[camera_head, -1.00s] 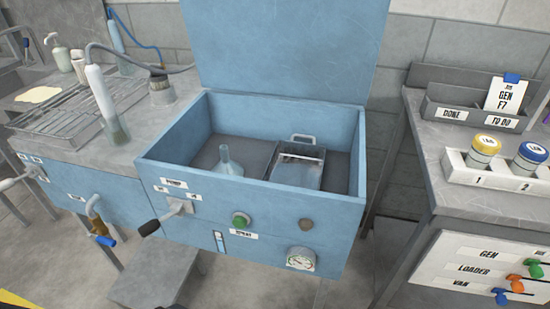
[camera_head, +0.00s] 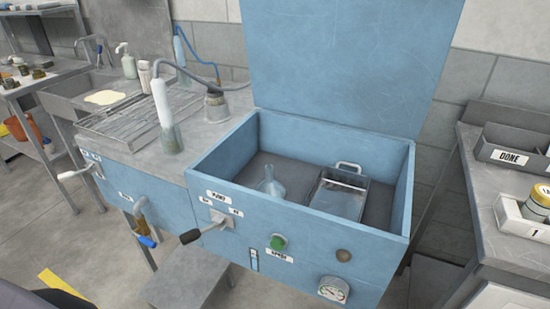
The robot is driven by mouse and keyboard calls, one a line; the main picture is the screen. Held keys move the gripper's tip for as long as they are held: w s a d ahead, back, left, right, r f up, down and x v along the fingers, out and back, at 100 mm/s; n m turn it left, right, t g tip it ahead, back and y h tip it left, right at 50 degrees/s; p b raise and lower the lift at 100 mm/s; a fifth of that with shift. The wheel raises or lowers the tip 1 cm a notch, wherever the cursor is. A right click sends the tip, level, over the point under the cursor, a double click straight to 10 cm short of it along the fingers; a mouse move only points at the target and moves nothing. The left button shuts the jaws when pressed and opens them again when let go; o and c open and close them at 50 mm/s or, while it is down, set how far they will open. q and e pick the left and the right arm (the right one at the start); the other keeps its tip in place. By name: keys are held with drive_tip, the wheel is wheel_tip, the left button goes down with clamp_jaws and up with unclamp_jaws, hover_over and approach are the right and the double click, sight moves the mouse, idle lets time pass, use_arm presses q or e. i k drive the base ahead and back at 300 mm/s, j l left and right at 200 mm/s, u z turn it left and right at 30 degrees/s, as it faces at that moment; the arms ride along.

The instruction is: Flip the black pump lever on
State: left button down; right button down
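The black pump lever (camera_head: 191,236) sits on the front left of the blue open-lidded box (camera_head: 300,233). Its black grip points down and to the left from a grey pivot plate (camera_head: 217,219). A label (camera_head: 217,197) is above the plate, and small labels flank it; their text is too small to read surely. A green button (camera_head: 279,242) and a round gauge (camera_head: 333,289) are to the right on the same panel. Neither of my grippers shows in the view.
Inside the box are a clear funnel (camera_head: 270,182) and a metal basket (camera_head: 339,195). A blue-handled tap (camera_head: 146,240) and a white-gripped lever (camera_head: 73,174) stick out at the left. A grey step (camera_head: 188,277) is on the floor below. A bench (camera_head: 490,190) stands at right.

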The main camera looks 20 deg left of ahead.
sight(189, 237)
drive_tip(key=u, duration=1.3)
